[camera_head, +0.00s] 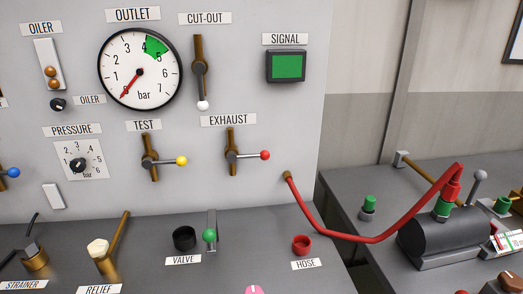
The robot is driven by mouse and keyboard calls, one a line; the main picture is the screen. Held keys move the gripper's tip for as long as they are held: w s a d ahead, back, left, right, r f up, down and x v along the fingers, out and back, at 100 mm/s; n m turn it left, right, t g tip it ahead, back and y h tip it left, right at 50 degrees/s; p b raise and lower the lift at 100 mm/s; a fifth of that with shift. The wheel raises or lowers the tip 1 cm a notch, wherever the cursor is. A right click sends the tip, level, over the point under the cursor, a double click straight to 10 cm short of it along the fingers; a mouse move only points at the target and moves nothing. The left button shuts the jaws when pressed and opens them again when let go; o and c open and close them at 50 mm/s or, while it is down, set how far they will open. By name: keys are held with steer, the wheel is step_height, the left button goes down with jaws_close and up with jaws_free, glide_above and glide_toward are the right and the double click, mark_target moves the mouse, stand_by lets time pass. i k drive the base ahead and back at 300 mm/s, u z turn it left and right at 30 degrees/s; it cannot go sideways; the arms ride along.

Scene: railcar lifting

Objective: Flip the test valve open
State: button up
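The test valve (150,160) is on the upright grey panel, under the TEST label (144,125). It has a vertical brass pipe and a dark lever ending in a yellow knob (181,161). The lever points right, across the pipe. The outlet gauge (140,69) above it has its red needle at the low end, near 0 bar. My gripper is not in view, and nothing touches the test valve.
The exhaust valve (231,155), with a red knob, is close on the right, its lever pointing right. The cut-out lever (202,85) hangs down along its pipe. A red hose (345,239) runs to a dark cylinder (439,236). The bench (140,221) projects below the panel.

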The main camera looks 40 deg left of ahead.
mark_target(148, 162)
steer(key=u, duration=2.2)
steer(key=k, duration=0.7)
steer(key=u, duration=0.35)
steer(key=i, duration=1.15)
steer(key=z, duration=0.4)
